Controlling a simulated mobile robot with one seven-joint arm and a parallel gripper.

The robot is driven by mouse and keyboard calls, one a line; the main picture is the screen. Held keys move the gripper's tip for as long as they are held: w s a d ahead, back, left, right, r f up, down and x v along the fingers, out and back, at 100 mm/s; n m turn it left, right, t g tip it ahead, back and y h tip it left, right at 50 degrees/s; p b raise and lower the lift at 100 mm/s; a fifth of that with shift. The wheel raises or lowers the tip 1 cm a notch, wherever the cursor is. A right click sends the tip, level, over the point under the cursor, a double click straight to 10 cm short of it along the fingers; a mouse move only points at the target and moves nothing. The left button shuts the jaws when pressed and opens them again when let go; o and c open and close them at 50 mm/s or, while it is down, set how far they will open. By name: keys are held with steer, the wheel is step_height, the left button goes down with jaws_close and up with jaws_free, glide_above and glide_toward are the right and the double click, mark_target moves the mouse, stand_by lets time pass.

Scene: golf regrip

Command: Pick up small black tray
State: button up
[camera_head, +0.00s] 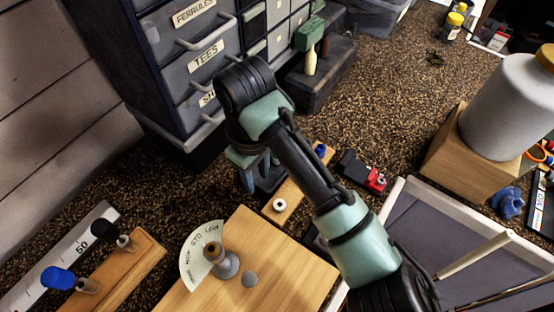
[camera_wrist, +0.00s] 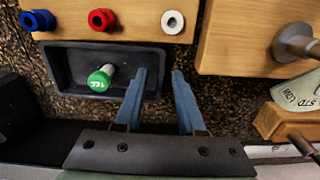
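The small black tray (camera_wrist: 66,66) lies on the speckled surface in the wrist view, beside a wooden block. A green-capped white peg (camera_wrist: 101,79) is in it. My gripper (camera_wrist: 160,72) is open, with two blue fingers pointing down. The left finger overlaps the tray's right part and the right finger is just past its right end, so the right end wall shows between them. I cannot tell whether either finger touches the tray. In the head view my gripper (camera_head: 252,178) is above the tray (camera_head: 272,184), which my arm partly hides.
A wooden rack (camera_wrist: 120,12) with blue, red and white round ends borders the tray. A larger wooden block (camera_head: 262,262) with a metal post stands close by. A drawer cabinet (camera_head: 180,75) rises behind my gripper. Open speckled surface (camera_head: 400,90) lies at the upper right.

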steer(key=shift+f, duration=0.8)
jaws_close()
stand_by(0.8)
